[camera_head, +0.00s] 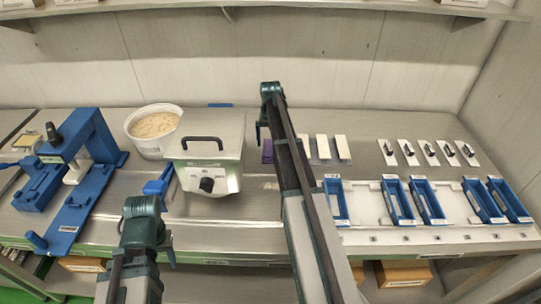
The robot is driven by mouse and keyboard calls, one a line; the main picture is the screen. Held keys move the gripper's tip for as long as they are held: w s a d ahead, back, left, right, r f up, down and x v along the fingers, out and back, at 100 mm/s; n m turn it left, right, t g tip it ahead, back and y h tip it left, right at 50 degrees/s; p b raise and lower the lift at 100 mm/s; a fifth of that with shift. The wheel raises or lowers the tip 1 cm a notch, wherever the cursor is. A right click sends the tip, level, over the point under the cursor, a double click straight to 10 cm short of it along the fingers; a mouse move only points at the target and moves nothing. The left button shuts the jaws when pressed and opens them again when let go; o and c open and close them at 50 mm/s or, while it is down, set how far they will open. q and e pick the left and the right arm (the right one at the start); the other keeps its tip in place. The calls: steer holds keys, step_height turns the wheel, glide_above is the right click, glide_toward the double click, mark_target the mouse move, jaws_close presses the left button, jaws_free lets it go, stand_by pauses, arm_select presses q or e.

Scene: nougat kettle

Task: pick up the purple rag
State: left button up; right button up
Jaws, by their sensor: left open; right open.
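A small purple patch, the rag (267,151), shows on the steel counter right of the grey kettle box. My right arm covers its right side, so its full outline is hidden. My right gripper (260,132) is open at the far end of that arm, just above and behind the rag in the picture; whether it touches the rag cannot be told. My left gripper (168,248) is open and empty near the counter's front edge, low in front of the kettle and well away from the rag.
A blue press (75,170) is at far left. Blue trays (427,203) and white blocks (342,147) lie right. A shelf (320,5) runs above.

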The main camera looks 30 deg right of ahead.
step_height(320, 180, down, 3)
steer(key=shift+r+b, duration=0.2)
steer(key=shift+b, duration=0.55)
arm_select(q)
step_height(320, 180, down, 2)
steer(key=shift+f, duration=0.2)
arm_select(e)
steer(key=shift+r, duration=0.1)
steer(key=c, duration=1.3)
arm_select(q)
steer(key=shift+r, duration=0.15)
arm_select(e)
steer(key=shift+r, duration=0.15)
